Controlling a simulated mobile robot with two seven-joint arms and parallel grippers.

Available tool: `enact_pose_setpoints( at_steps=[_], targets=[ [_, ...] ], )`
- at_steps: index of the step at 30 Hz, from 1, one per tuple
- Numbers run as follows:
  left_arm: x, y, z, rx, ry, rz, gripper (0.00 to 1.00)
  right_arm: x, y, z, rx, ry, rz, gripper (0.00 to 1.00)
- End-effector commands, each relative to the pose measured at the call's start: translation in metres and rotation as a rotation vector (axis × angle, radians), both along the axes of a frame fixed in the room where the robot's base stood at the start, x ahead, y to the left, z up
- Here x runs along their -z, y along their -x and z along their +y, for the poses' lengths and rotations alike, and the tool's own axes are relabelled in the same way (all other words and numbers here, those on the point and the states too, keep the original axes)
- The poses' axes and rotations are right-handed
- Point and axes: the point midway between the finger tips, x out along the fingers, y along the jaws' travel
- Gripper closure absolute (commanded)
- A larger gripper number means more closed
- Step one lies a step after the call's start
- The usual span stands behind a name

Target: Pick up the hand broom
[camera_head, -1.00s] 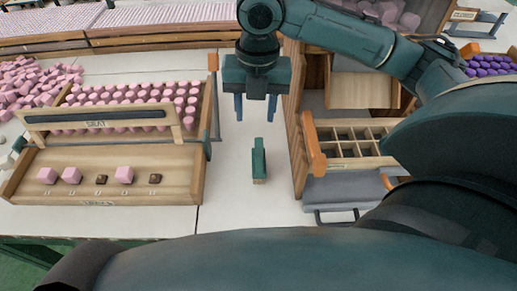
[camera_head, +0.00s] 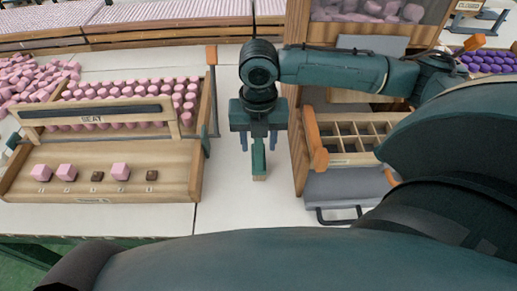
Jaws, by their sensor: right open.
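The hand broom (camera_head: 259,160) is a small dark green thing with a tan end, on the white table between the wooden tray and the wooden cabinet. My right gripper (camera_head: 259,143) is open, with its two dark blue fingers pointing down. The fingers show on either side of the broom's upper part, which the gripper body partly hides. I cannot tell how high the fingertips are above the table. My left gripper is not in view.
A wooden cabinet (camera_head: 299,150) with a divided drawer (camera_head: 345,158) stands close at right. White table (camera_head: 225,205) is clear in front of the broom.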

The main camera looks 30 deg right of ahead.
Motion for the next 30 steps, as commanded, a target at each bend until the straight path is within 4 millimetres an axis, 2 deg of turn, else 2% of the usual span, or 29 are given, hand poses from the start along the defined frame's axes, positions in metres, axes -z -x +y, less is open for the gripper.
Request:
enact_pose_setpoints(
  at_steps=[3,10,25,30],
  targets=[
    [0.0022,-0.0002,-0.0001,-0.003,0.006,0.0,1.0,0.0145,0.0003,-0.0004,0.0,0.001,0.001,0.56],
    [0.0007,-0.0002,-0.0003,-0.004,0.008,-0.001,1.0,0.0152,-0.0001,-0.0002,-0.001,0.0,-0.002,0.57],
    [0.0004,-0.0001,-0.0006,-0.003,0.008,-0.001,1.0,0.0147,-0.0002,-0.0002,0.0,0.0,-0.002,0.98],
    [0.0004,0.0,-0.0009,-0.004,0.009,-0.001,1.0,0.0147,-0.0002,-0.0003,0.0,0.0,-0.002,1.0]
  ],
)
